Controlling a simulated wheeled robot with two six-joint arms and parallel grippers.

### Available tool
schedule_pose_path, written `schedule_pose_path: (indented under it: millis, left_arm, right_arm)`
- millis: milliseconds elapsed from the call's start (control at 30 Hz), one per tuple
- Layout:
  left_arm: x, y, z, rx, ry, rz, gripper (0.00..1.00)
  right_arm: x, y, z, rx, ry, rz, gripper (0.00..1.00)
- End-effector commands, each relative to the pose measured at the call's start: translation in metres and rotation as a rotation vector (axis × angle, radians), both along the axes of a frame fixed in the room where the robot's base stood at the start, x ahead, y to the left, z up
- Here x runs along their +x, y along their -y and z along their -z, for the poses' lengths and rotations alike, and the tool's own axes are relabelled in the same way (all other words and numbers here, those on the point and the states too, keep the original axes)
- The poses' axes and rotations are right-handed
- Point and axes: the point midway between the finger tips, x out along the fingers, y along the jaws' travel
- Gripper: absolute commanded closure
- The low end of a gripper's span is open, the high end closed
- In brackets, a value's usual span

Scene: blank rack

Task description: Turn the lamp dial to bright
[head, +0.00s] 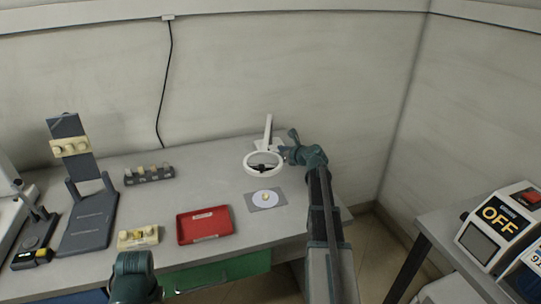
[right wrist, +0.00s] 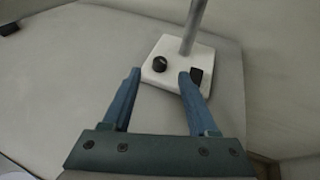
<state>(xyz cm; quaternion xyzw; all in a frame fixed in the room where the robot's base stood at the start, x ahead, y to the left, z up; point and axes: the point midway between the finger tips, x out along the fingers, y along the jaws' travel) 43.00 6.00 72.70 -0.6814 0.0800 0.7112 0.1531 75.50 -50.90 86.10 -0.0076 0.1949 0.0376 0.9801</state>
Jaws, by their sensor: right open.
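The lamp has a white ring head (head: 249,170) and a thin post (head: 268,130) on a white base at the back right of the table. In the right wrist view, the base (right wrist: 173,48) carries a round black dial (right wrist: 159,64) and a black rectangular patch. My right gripper (right wrist: 160,73) is open and empty. Its fingers point at the base, with the dial seen between the fingertips; whether they touch the base cannot be told. The right finger partly covers the base near the black patch. Of my left arm, only a teal part shows at the bottom of the head view.
A red tray (head: 205,237) and a grey mat (head: 279,205) with a pale disc lie in front of the lamp. Racks and a dark stand (head: 88,222) occupy the left. A side table at right holds a box reading OFF (head: 478,238).

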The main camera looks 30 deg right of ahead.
Motion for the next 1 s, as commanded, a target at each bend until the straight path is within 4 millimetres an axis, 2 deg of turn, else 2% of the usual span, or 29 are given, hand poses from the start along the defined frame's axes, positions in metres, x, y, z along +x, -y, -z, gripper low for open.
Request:
schedule_pose_path:
  millis: [33,100,300,700,767,1000]
  left_arm:
    - [0.000,0.000,0.007,0.000,0.000,0.000,0.50]
    - [0.000,0.000,0.011,0.000,0.000,0.000,0.50]
    - [0.000,0.000,0.017,0.000,0.000,0.000,0.50]
    - [0.000,0.000,0.018,0.000,0.000,0.000,0.50]
    - [0.000,0.000,0.018,0.000,0.000,0.000,0.50]
    - [0.000,0.000,0.018,0.000,0.000,0.000,0.50]
  right_arm:
    - [0.012,0.001,0.007,0.000,0.000,-0.001,0.41]
    - [0.021,0.000,0.011,0.001,0.000,-0.001,0.41]
    - [0.038,-0.002,0.017,-0.001,0.000,0.000,0.41]
    - [0.043,-0.003,0.018,0.001,0.000,0.001,0.41]
    - [0.043,-0.003,0.018,0.000,0.000,0.001,0.48]
    - [0.043,-0.003,0.018,0.000,0.000,0.000,0.91]
